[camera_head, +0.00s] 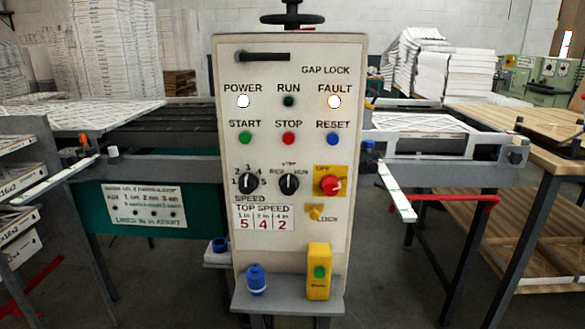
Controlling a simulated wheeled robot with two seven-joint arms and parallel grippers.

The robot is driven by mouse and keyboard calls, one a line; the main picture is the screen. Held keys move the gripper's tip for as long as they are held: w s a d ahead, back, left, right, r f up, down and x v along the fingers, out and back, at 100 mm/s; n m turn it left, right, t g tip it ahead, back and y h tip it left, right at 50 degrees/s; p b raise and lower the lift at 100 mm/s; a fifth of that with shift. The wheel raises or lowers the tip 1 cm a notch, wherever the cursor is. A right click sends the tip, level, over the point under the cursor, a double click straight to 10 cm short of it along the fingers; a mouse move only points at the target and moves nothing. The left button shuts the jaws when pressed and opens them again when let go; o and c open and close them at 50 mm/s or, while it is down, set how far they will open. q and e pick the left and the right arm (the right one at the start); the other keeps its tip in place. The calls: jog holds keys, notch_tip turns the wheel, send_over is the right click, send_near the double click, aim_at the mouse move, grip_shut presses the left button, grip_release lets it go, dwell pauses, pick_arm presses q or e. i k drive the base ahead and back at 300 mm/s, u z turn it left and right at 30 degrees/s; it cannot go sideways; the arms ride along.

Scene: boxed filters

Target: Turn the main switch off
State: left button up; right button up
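The main switch (330,185) is a red rotary knob on a yellow plate (342,171), at the right side of the control panel (226,120). "OFF" is printed at the plate's upper left. The knob is too small to tell for sure which way it points. Below it is a small yellow lock piece (315,212) labelled "LOCK". The POWER lamp (243,101) and the FAULT lamp (334,102) both show bright white; the RUN lamp (289,101) is dark green. Neither of my grippers is in view, and nothing covers the switch.
Green START (244,138), red STOP (289,138) and blue RESET (333,138) buttons sit above the switch. Two black selector knobs are to its left. A yellow box with a green button (319,271) and a blue fitting (256,279) stand on the lower shelf. Conveyors flank the panel.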

aim_at(330, 185)
jog(key=u, duration=0.9)
jog(key=k, duration=1.15)
jog(key=u, duration=1.1)
jog(key=i, duration=0.75)
jog(key=z, duration=1.25)
jog(key=i, duration=0.95)
jog(key=z, duration=0.8)
